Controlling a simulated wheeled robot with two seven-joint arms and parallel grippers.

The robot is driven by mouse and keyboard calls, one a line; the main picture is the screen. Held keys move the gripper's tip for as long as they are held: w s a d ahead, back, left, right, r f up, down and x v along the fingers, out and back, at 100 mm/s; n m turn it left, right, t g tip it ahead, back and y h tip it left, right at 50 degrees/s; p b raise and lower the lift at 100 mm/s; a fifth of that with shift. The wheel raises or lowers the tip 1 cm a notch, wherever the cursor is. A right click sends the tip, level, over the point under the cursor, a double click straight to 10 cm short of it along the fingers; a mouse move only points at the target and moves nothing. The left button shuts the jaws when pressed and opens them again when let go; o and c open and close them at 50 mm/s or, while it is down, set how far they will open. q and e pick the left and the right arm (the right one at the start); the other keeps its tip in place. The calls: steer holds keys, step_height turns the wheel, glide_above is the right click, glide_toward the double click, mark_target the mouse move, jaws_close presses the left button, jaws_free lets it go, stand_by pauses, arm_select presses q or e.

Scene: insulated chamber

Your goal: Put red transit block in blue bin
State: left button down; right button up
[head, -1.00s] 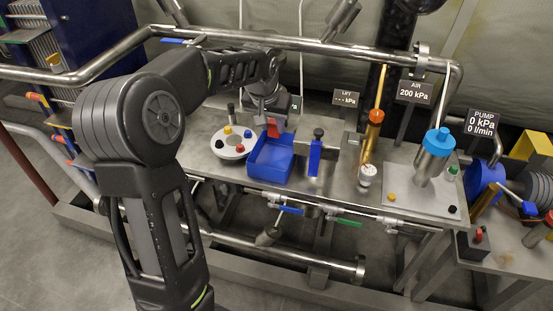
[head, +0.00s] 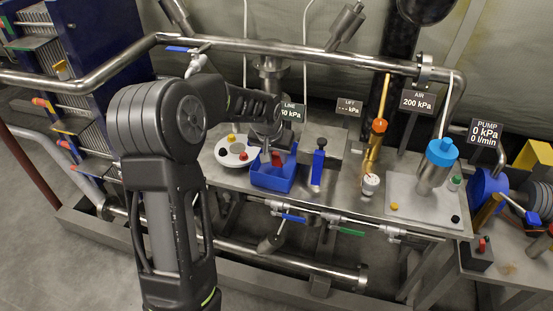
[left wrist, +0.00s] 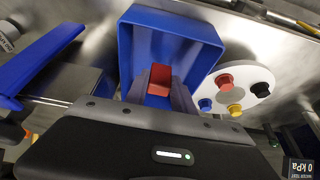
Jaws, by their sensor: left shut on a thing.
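The red transit block (head: 277,158) is held by my left gripper (head: 272,150) at the blue bin (head: 273,184). In the left wrist view the red block (left wrist: 160,78) shows between the two fingers (left wrist: 160,88), with the blue bin (left wrist: 205,35) around and behind it. The block is over or inside the bin's opening; how far it is from the floor I cannot tell. My left gripper is shut on the block. My right gripper is not in view.
A round white plate (head: 226,154) with coloured knobs stands left of the bin. A blue upright lever (head: 317,168) stands close on its right. A steel pipe (head: 300,50) runs across behind. Blue and green valve handles (head: 350,232) line the bench front.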

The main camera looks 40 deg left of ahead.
arm_select(q)
steer(key=shift+f, duration=0.9)
steer(key=shift+f, duration=0.2)
steer(key=c, duration=1.1)
jaws_free()
steer(key=shift+o, duration=0.2)
steer(key=shift+r, duration=0.1)
steer(key=shift+r, duration=0.2)
steer(key=v, duration=1.1)
steer(key=shift+s+r+b, duration=0.25)
steer(key=shift+r+b, duration=0.1)
steer(key=shift+d, duration=0.1)
